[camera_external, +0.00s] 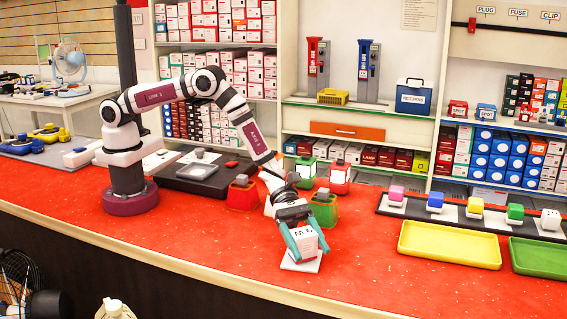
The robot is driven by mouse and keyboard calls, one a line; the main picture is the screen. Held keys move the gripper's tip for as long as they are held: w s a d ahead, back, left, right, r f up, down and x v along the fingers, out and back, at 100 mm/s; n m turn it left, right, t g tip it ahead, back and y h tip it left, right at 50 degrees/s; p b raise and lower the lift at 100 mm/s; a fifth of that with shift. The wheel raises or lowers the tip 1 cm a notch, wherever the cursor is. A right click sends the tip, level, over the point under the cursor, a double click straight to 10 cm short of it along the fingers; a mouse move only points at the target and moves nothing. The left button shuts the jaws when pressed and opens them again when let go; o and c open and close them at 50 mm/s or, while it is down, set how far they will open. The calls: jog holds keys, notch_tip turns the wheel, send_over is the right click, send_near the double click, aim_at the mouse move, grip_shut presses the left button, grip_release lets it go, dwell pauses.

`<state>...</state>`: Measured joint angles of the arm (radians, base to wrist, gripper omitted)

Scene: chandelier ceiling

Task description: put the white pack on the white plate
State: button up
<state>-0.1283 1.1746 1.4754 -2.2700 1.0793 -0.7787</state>
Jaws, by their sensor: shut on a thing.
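The white pack (304,241) is a small box with a reddish side and dark lettering. My gripper (307,249) points down, with its teal fingers shut on the two sides of the pack. The white plate (298,267) is a flat square on the red counter, directly below the pack. The pack hides most of the plate; only its front and side edges show. I cannot tell whether the pack's underside touches the plate or hangs just above it.
Red (242,194) and green (323,208) holders with dark blocks stand just behind my gripper. A yellow tray (449,259) and a green tray (540,258) lie to the right, before a row of coloured blocks. The red counter (370,250) is clear between.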

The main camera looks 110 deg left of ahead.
jog(key=shift+f, duration=0.15)
jog(key=shift+f, duration=0.1)
jog(key=o, duration=1.4)
